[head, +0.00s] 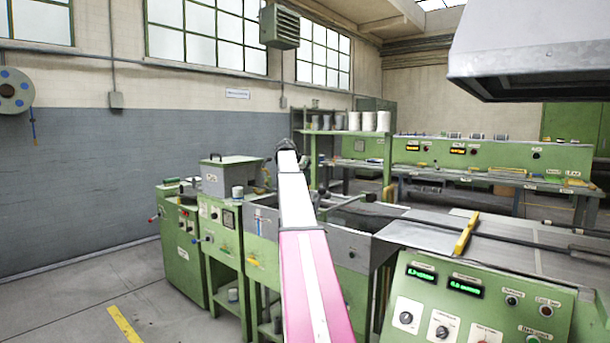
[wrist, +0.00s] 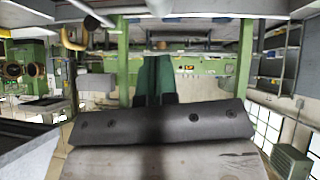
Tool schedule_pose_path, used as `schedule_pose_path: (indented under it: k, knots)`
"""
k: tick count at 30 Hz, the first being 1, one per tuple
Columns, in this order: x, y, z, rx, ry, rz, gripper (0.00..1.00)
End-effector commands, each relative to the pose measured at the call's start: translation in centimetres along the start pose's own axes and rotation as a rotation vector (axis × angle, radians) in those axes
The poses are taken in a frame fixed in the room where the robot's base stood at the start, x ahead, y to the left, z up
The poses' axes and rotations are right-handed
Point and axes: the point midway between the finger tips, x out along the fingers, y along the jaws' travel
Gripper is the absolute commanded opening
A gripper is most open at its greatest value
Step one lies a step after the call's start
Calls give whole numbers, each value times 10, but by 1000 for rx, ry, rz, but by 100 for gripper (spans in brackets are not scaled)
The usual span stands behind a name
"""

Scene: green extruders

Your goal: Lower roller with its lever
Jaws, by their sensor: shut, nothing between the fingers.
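No roller can be told with certainty in the head view; my arm covers the middle of the green machine. A thin rod with a dark knob (head: 369,197), possibly a lever, sticks up just right of my arm. My gripper shows in the wrist view (wrist: 157,62) as two dark green fingers side by side, shut and empty. In the head view my arm reaches forward over the machine, and its fingers cannot be made out. In the wrist view pale bars (wrist: 92,12) cross the top beyond the fingers; whether one is the roller, I cannot tell.
A control panel (head: 480,300) with green displays stands at front right, beside a long flat bed with a yellow bar (head: 466,233). A grey hood (head: 540,50) hangs above right. Green cabinets (head: 180,250) stand left. Open floor (head: 70,290) lies at lower left.

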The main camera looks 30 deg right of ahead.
Motion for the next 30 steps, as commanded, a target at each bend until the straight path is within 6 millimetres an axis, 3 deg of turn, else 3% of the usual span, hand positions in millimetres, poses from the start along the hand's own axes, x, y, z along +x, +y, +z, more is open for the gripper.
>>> schedule_pose_path:
  k: [10,12,19,30]
  knots:
    - [67,0,0,0,-1,1,0]
    - [73,1,10,-1,-1,0,0]
    - [89,0,26,0,0,0,0]
    - [91,0,28,0,0,0,0]
